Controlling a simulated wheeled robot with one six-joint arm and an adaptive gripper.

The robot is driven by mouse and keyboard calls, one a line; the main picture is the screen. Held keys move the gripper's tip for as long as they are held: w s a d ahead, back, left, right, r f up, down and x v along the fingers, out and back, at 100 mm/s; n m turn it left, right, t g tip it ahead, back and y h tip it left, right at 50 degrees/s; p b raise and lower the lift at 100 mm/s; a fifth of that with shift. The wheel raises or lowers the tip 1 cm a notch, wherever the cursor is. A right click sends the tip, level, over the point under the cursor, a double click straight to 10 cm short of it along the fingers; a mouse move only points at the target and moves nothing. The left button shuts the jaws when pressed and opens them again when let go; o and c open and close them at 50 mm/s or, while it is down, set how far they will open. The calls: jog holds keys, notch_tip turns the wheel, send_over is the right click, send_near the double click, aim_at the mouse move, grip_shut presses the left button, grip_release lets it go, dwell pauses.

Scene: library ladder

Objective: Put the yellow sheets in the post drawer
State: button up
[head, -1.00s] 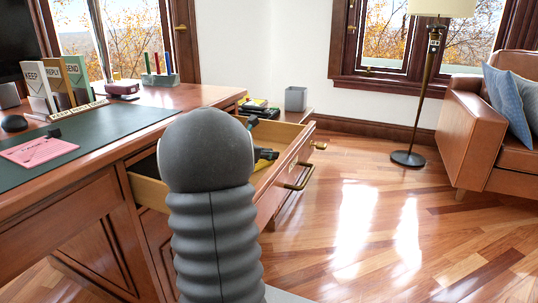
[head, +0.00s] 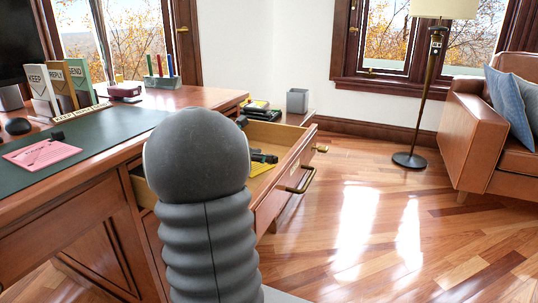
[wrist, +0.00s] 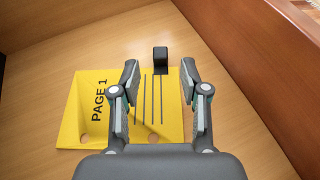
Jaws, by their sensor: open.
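A yellow sheet marked PAGE 1 (wrist: 88,120) lies flat on the wooden floor of an open desk drawer (wrist: 35,90). Whether more sheets lie under it cannot be told. A small black clip (wrist: 160,53) sits at its upper edge. My gripper (wrist: 160,77) is open over the sheet, with one finger on each side of the clip and nothing held. In the head view the pulled-out drawer (head: 292,160) shows behind my arm, which hides much of it. My gripper's dark fingers (head: 263,157) show inside it.
The desk top (head: 100,135) bears a pink paper (head: 40,154), upright KEEP, REPLY and SEND holders (head: 62,85) and a pen stand (head: 161,82). A grey bin (head: 297,101) stands behind the drawer. A lamp and armchair stand right; the floor between is clear.

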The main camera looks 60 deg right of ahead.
jog(key=p+v, duration=0.1)
jog(key=v, duration=0.6)
jog(key=shift+a, duration=0.1)
